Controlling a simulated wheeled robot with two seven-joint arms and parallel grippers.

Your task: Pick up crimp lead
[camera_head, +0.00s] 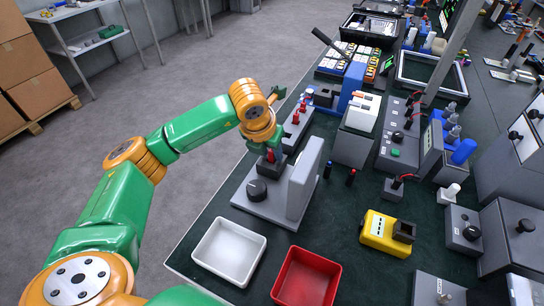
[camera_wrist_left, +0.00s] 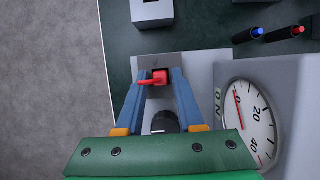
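A crimp lead with a red body (camera_wrist_left: 159,77) and a thin red tail pointing left shows in the left wrist view, at a dark square opening in a grey tester. In the head view its red part (camera_head: 270,156) shows just under my left gripper (camera_head: 267,146). In the left wrist view the blue-grey fingers of my left gripper (camera_wrist_left: 160,73) stand on either side of the lead, apart, with narrow dark gaps seeming to show beside it. The tester's base (camera_head: 262,207) carries a black knob and an upright housing with a dial (camera_wrist_left: 249,117). My right gripper is not in view.
More red leads (camera_head: 295,118) stand in a grey holder behind the tester. A white tray (camera_head: 229,251) and a red tray (camera_head: 307,277) are in front of it. A yellow device (camera_head: 386,232) stands right. Equipment crowds the table's right and back.

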